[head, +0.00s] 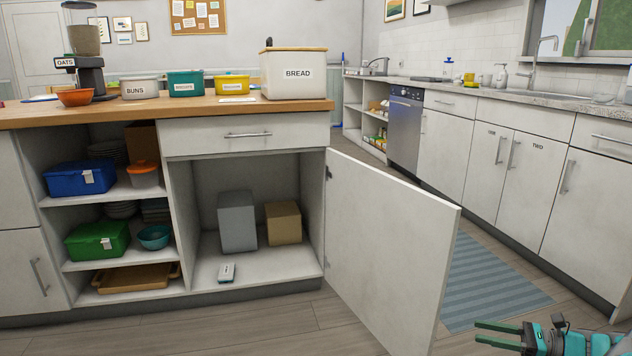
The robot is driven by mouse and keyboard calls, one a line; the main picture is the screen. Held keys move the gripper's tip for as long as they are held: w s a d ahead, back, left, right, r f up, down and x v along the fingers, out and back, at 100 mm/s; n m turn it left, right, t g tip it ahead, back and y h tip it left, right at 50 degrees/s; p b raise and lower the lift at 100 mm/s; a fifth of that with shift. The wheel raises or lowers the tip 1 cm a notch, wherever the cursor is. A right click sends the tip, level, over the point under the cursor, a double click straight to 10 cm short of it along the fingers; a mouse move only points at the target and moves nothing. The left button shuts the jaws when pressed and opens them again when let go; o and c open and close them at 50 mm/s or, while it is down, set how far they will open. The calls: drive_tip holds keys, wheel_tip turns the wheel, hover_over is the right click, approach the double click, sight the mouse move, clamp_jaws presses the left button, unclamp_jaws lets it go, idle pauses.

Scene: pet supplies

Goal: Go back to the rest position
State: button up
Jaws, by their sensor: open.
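My gripper (498,335) shows at the bottom right of the head view, low over the floor. Its two green fingers point left and are apart, with nothing between them. It is to the right of the open white cabinet door (385,245) and does not appear to touch it. The rest of my arm is cut off by the frame's bottom right corner.
The cabinet door swings out into the room. Inside are a grey box (237,222), a brown box (283,223) and a small white item (227,273). A striped rug (490,285) lies before the right counter (470,150). Floor (270,330) in front is clear.

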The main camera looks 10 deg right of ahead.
drive_tip(key=w+a+r+n+g+h+p, duration=0.1)
drive_tip(key=a+r+n+g, duration=0.25)
drive_tip(key=a, duration=0.55)
drive_tip(key=a+r+n+g+p, duration=0.1)
drive_tip(key=a+r+n+g, duration=0.15)
drive_tip(key=a+r, duration=0.45)
drive_tip(key=s+a+r+n+g+h, duration=0.1)
drive_tip(key=s+a+n+g+h, duration=0.15)
drive_tip(key=a, duration=0.55)
drive_tip(key=s+a+r+n+g+h, duration=0.1)
drive_tip(key=s+a+n+g, duration=0.2)
drive_tip(key=a, duration=0.4)
drive_tip(key=s+a+r+n+h+p, duration=0.2)
drive_tip(key=s+a+n+h, duration=0.4)
drive_tip(key=s, duration=0.6)
drive_tip(key=s+d+n+h+p, duration=0.1)
drive_tip(key=s+n+h, duration=0.3)
drive_tip(key=s, duration=0.9)
drive_tip(key=shift+s+d+n+p, duration=0.25)
drive_tip(key=shift+d+n+p, duration=0.15)
drive_tip(key=shift+n, duration=0.85)
drive_tip(key=shift+r+t, duration=0.1)
drive_tip(key=shift+t, duration=0.15)
